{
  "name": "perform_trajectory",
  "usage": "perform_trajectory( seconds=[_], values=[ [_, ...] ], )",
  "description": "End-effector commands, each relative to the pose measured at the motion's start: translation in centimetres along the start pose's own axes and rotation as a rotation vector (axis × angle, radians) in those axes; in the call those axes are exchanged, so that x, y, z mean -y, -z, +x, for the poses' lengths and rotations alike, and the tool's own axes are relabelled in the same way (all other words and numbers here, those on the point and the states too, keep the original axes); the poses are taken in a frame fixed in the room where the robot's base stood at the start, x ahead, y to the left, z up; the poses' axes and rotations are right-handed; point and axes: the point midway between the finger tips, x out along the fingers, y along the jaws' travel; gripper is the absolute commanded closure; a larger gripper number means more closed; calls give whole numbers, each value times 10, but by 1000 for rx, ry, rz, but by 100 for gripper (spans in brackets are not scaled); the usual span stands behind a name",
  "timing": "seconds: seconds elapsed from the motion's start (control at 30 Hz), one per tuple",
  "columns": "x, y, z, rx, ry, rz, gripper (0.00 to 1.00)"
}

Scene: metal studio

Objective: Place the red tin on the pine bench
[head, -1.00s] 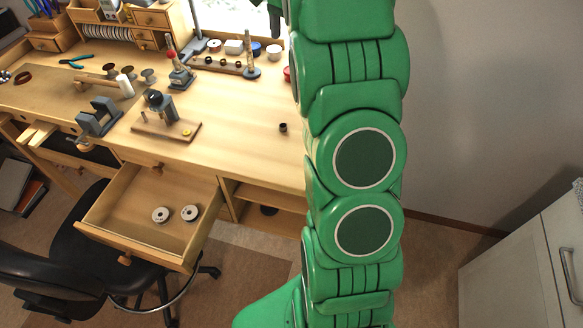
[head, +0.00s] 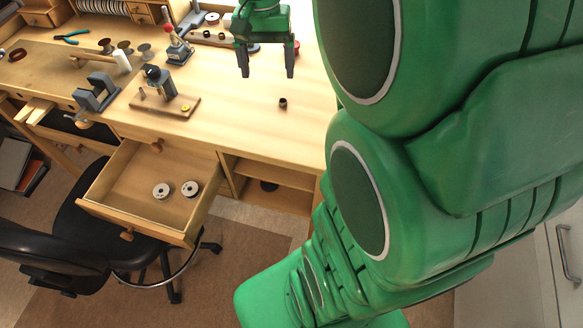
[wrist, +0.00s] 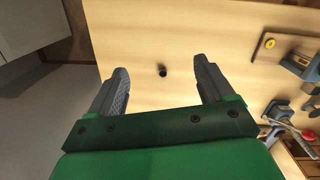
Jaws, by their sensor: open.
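The pine bench (head: 235,125) spans the upper left of the head view, and its pale top fills much of the wrist view (wrist: 150,30). A small patch of red (head: 297,45) shows at the right edge of my gripper in the head view; it may be the red tin, but it is mostly hidden. No red tin can be made out in the wrist view. My gripper (head: 267,75) is open and empty, fingers pointing down above the bench top.
A small dark cylinder (head: 283,103) stands on the bench in front of my gripper. A wooden board with a tool (head: 160,100), a grey vice (head: 96,92) and a red-knobbed tool (head: 177,45) stand to the left. An open drawer (head: 130,190) holds two spools. Bare bench top lies around the cylinder.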

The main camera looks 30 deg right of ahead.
Motion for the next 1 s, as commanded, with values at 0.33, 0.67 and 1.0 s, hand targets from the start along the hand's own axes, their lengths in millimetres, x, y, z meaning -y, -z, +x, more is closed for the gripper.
perform_trajectory(
  seconds=[0.33,0.67,1.0],
  values=[
    [-20,-99,24,24,-14,-256,19],
    [-50,-177,55,36,-31,-482,19],
    [-63,-205,72,51,-36,-571,19]
  ],
)
